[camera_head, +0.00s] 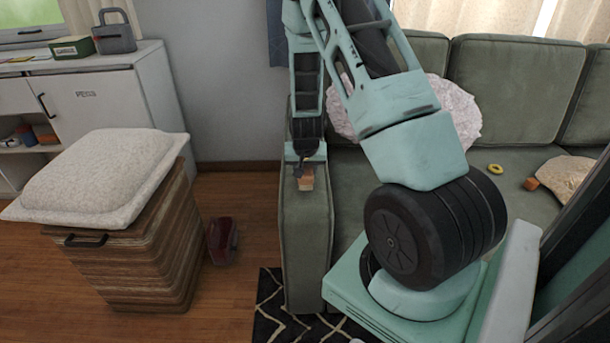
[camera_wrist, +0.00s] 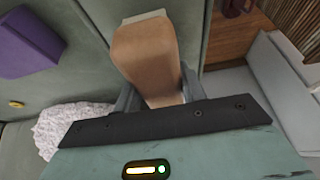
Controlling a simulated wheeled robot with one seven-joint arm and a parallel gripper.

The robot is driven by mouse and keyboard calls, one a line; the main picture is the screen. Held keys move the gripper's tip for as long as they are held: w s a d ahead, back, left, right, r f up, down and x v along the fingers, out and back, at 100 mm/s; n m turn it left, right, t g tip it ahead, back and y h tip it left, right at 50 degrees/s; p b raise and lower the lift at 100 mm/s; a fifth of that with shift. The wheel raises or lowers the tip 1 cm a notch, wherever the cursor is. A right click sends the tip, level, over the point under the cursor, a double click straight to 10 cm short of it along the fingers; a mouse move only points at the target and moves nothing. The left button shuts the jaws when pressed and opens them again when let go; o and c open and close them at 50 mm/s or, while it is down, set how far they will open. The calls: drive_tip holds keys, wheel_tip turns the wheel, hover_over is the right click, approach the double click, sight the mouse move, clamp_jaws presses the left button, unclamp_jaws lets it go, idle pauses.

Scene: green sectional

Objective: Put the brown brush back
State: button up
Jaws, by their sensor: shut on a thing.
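The brown brush (camera_wrist: 147,52) is between the two fingers of my gripper (camera_wrist: 160,88) in the wrist view. It is a light brown block with a whitish far end. In the head view the brush (camera_head: 306,182) shows small below my gripper (camera_head: 305,168), over the top of the green sofa's left armrest (camera_head: 306,225). My gripper is shut on it. I cannot tell whether the brush touches the armrest.
A wooden hamper (camera_head: 140,265) with a white cushion (camera_head: 95,178) stands left, with a dark red object (camera_head: 222,240) on the floor beside it. A white cabinet (camera_head: 100,105) stands behind. The sofa seat holds a yellow ring (camera_head: 495,169) and an orange-brown block (camera_head: 531,184).

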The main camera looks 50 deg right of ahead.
drive_tip(key=shift+f, duration=1)
drive_tip(key=shift+f, duration=0.2)
drive_tip(key=o, duration=1.2)
drive_tip(key=shift+r, duration=0.15)
